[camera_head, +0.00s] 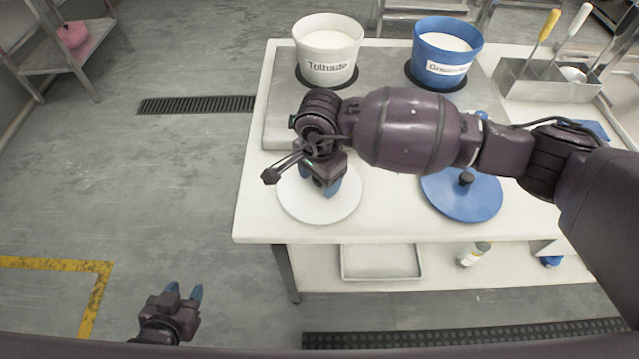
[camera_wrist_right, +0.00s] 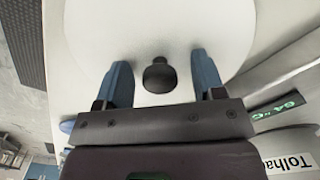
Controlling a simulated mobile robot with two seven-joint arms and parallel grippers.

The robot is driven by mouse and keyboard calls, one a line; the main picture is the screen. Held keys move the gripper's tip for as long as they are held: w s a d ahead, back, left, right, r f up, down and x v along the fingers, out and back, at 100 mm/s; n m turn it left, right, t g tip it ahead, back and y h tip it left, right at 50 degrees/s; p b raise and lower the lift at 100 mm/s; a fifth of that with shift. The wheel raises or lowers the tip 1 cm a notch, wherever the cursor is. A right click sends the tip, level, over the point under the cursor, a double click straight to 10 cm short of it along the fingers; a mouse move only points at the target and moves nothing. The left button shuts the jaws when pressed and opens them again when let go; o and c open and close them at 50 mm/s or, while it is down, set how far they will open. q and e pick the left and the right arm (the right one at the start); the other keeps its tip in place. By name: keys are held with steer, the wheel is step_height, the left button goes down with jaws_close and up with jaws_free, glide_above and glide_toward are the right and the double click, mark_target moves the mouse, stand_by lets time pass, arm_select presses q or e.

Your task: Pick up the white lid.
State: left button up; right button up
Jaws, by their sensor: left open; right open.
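The round white lid (camera_head: 322,206) lies flat on the white table, left of a blue lid. Its dark knob (camera_wrist_right: 159,75) shows in the right wrist view, between the two blue fingers of my right gripper (camera_wrist_right: 158,82). In the head view my right gripper (camera_head: 331,186) is over the lid, pointing down, and hides the knob. It is open, with gaps between the fingers and the knob. The white lid (camera_wrist_right: 190,30) fills much of the wrist view. My left gripper (camera_head: 183,292) is open and empty, low at the left over the floor.
A white bucket (camera_head: 328,50) and a blue bucket (camera_head: 446,50) stand at the back of the table. The blue lid (camera_head: 463,198) lies to the right. A metal holder (camera_head: 545,80) with utensils stands at back right. A lower shelf holds a tray (camera_head: 382,262). My right arm spans the table.

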steer(key=c, duration=1)
arm_select(q)
steer(key=shift+s, duration=0.2)
arm_select(e)
steer(key=shift+r, duration=0.2)
